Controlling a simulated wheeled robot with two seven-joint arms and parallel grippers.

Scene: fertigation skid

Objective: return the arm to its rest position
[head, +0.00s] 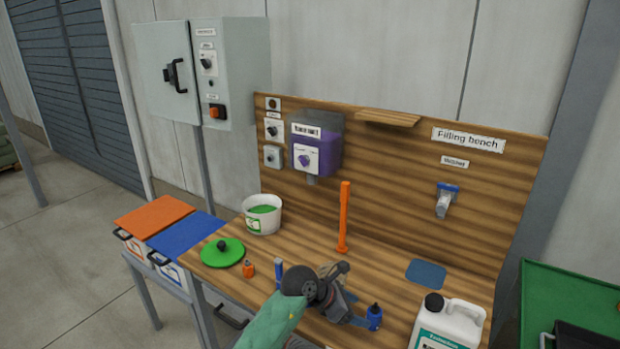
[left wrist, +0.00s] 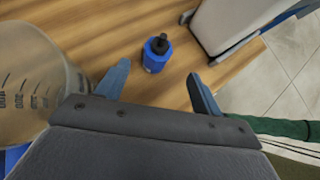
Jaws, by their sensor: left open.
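My left gripper (head: 350,312) is over the front part of the wooden bench, its arm in a green sleeve (head: 268,325) coming from below. In the left wrist view its two blue fingers (left wrist: 158,87) are spread apart with nothing between the tips. A small blue bottle with a black cap (head: 374,318) stands on the bench just past the fingertips; it also shows in the left wrist view (left wrist: 157,54). It appears apart from the fingers. A clear graduated jug (left wrist: 32,85) stands close on the left in that view. My right gripper is not in view.
A white canister (head: 452,325) stands right of the gripper. Orange (head: 150,215) and blue (head: 185,235) lidded boxes stand left. A green-topped surface (head: 560,300) is right.

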